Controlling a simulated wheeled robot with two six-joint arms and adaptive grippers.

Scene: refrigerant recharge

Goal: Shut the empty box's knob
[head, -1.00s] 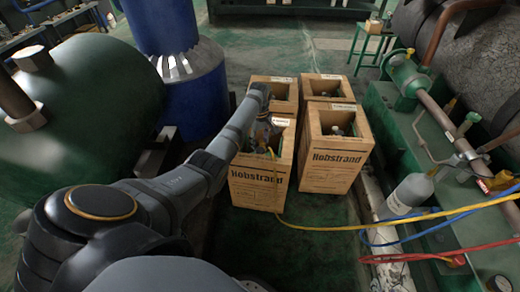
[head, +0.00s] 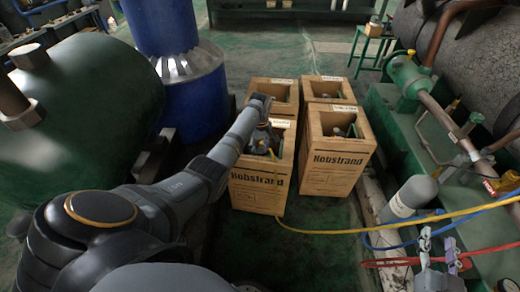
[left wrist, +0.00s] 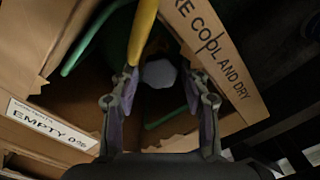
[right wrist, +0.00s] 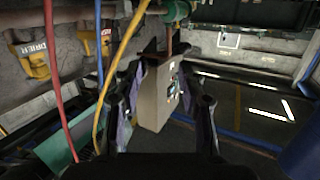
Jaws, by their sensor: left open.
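The front-left box (head: 258,190) is a wooden-brown crate with a yellow hose (head: 300,231) running into it. In the left wrist view, a white label (left wrist: 48,124) reading EMPTY 0% is on a box rim. A grey, many-sided knob (left wrist: 160,73) shows inside the box, between and beyond the fingertips of my left gripper (left wrist: 158,85). That gripper is open and over the box; contact with the knob cannot be told. In the head view my left gripper (head: 264,140) is partly hidden by its arm. My right gripper (head: 439,250) is open at the lower right.
Three similar boxes stand close by: front right (head: 337,160), back left (head: 284,92) and back right (head: 325,88). A grey cylinder (head: 410,197) stands at the right by a blue hose (head: 395,246) and a red hose (head: 405,262).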

